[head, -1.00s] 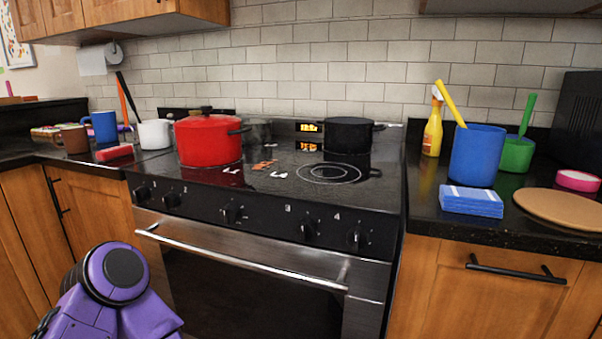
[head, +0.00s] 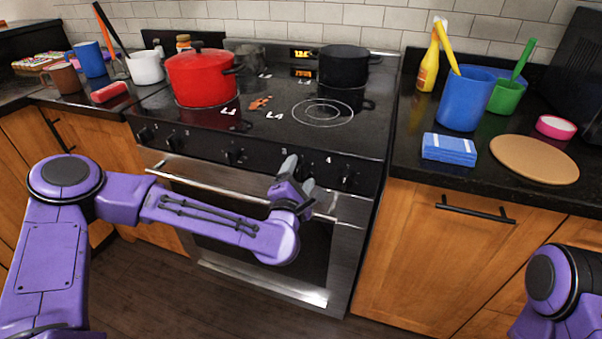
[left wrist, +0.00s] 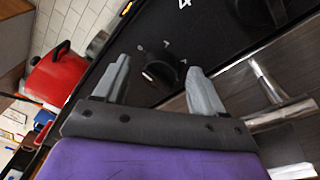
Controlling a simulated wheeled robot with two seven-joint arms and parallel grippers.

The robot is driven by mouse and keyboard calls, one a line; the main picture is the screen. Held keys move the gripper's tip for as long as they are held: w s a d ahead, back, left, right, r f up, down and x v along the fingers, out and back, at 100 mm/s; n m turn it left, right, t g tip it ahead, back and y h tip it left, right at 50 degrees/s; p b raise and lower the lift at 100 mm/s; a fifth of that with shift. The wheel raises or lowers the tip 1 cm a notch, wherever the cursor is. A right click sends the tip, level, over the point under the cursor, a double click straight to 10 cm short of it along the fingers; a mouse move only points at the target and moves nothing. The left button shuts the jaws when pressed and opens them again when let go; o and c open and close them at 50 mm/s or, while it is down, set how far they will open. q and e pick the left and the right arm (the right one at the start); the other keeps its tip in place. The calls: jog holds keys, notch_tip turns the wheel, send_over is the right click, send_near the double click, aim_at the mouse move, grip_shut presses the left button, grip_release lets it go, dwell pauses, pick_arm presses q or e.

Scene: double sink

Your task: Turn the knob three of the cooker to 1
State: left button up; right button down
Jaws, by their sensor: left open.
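The cooker (head: 330,205) has a black front panel with a row of dark knobs. My left gripper (head: 298,173) is at this panel, just below the printed 3, and hides most of knob three in the head view. In the left wrist view, knob three (left wrist: 160,75) shows between the two grey fingers of the open gripper (left wrist: 158,66). The fingers stand on either side of it with gaps visible; I cannot tell how deep they reach. A pale mark is on the knob's face, but its setting is unclear. Knob four (head: 347,180) is to the right. My right gripper is out of view.
The steel oven handle (head: 215,186) runs below the knobs, close to my left arm. A red pot (head: 202,80) and a black pot (head: 343,66) stand on the hob. The floor (head: 150,285) before the oven is clear.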

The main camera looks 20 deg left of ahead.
pick_arm(q)
jog(key=shift+w, duration=0.1)
jog(key=c, duration=1)
jog(key=shift+d, duration=0.25)
jog(key=shift+c, duration=0.2)
jog(key=shift+a, duration=0.2)
jog(key=shift+m, duration=0.4)
jog(key=m+b, duration=0.1)
jog(key=m, duration=0.3)
jog(key=shift+f+m+t, duration=0.15)
jog(key=shift+m+t, duration=0.15)
jog(key=shift+m, duration=0.1)
jog(key=m, duration=0.3)
jog(key=m+h, duration=0.1)
jog(key=m, duration=0.2)
jog(key=shift+a+f+m+t, duration=0.1)
jog(key=shift+a+m+t, duration=0.05)
jog(key=shift+m+t, duration=0.2)
